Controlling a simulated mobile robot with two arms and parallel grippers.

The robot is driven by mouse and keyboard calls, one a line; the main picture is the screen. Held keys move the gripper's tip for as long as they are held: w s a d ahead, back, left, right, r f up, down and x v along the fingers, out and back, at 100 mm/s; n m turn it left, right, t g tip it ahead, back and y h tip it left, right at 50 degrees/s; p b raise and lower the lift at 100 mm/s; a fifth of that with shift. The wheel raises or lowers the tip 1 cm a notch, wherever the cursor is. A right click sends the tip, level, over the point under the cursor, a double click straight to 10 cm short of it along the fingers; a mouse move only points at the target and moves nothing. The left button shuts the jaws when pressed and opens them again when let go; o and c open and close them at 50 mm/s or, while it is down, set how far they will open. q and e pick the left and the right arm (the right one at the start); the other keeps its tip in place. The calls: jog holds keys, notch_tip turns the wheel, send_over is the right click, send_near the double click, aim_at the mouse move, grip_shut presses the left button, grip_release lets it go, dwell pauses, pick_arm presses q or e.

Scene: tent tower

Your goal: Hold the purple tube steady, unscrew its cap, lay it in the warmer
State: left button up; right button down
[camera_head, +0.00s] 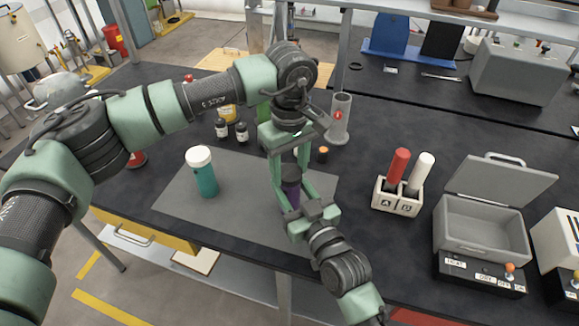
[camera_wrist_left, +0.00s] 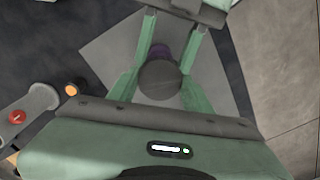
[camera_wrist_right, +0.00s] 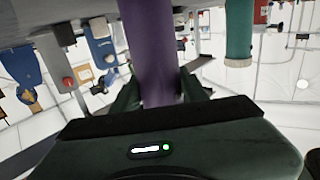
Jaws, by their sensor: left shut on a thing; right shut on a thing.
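The purple tube (camera_head: 290,195) stands upright at the right part of the grey mat (camera_head: 240,225); it fills the middle of the right wrist view (camera_wrist_right: 152,50). Its dark grey cap (camera_wrist_left: 160,80) is on top, between the fingers of my left gripper (camera_head: 289,170), which points down from above and is shut on it. My right gripper (camera_head: 295,205) comes in from the front and is shut on the tube's body below the cap. Whether the cap's thread is loose cannot be told. The grey warmer (camera_head: 485,228) stands at the right with its lid open; its visible interior looks empty.
A teal tube with a white cap (camera_head: 203,172) stands left on the mat. A rack (camera_head: 397,197) holds a red and a white tube. Small bottles (camera_head: 231,132), an orange-topped vial (camera_head: 322,154) and a grey cylinder (camera_head: 340,120) stand behind. The bench between rack and mat is clear.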

pick_arm(q)
jog(key=n, duration=1.9)
jog(key=shift+n, duration=0.4)
jog(key=n, duration=0.5)
jog(key=shift+r, duration=0.1)
jog(key=n, duration=0.4)
jog(key=shift+n, duration=0.4)
jog(key=n, duration=0.4)
jog(key=shift+n, duration=0.3)
jog(key=n, duration=0.5)
jog(key=shift+r, duration=0.15)
